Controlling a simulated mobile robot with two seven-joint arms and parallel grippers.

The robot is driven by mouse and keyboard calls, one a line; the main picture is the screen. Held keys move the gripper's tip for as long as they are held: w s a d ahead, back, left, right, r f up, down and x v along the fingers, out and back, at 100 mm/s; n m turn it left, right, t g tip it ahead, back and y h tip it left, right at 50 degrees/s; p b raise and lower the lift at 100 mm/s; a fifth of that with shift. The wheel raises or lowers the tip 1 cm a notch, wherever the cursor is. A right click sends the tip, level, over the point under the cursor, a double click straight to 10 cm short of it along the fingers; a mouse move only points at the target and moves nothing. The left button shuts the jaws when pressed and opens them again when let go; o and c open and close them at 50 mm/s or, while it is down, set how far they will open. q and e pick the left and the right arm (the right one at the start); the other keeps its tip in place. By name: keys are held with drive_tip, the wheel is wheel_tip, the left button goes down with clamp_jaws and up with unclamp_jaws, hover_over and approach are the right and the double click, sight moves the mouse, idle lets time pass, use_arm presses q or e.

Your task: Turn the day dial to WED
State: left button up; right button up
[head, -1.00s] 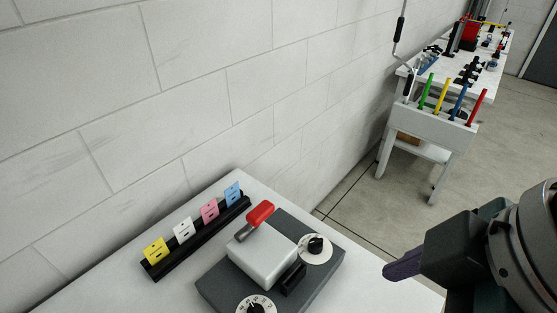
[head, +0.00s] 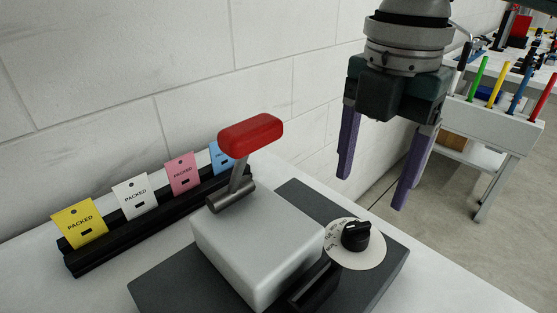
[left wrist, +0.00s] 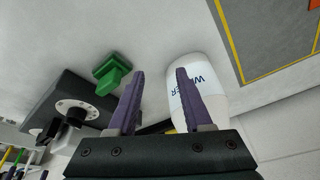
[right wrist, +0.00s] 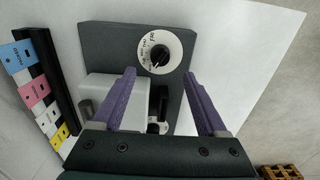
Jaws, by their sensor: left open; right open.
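The dial (head: 355,246), a white disc with small lettering and a black knob, sits on the dark grey base of a press-like device. It shows in full in the right wrist view (right wrist: 159,53), where the lettering looks like day names; I cannot tell the knob's setting. My right gripper (head: 373,194) is open and empty, pointing down above and behind the dial, apart from it. In the right wrist view its fingertips (right wrist: 159,75) stand either side of the view just below the dial. My left gripper (left wrist: 160,73) is open and empty, seen only in the left wrist view.
A grey block (head: 258,245) with a red-handled lever (head: 250,133) stands beside the dial. A black rack (head: 88,258) holds several coloured PACKED cards along the wall. A white bottle (left wrist: 205,88), a green object (left wrist: 113,72) and a dark box (left wrist: 62,102) lie near my left gripper.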

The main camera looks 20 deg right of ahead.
sight(359, 225)
wheel_tip(359, 225, down, 8)
drive_tip(key=shift+f+b, duration=0.2)
drive_tip(key=shift+b, duration=0.25)
drive_tip(key=shift+c, duration=0.3)
clamp_jaws()
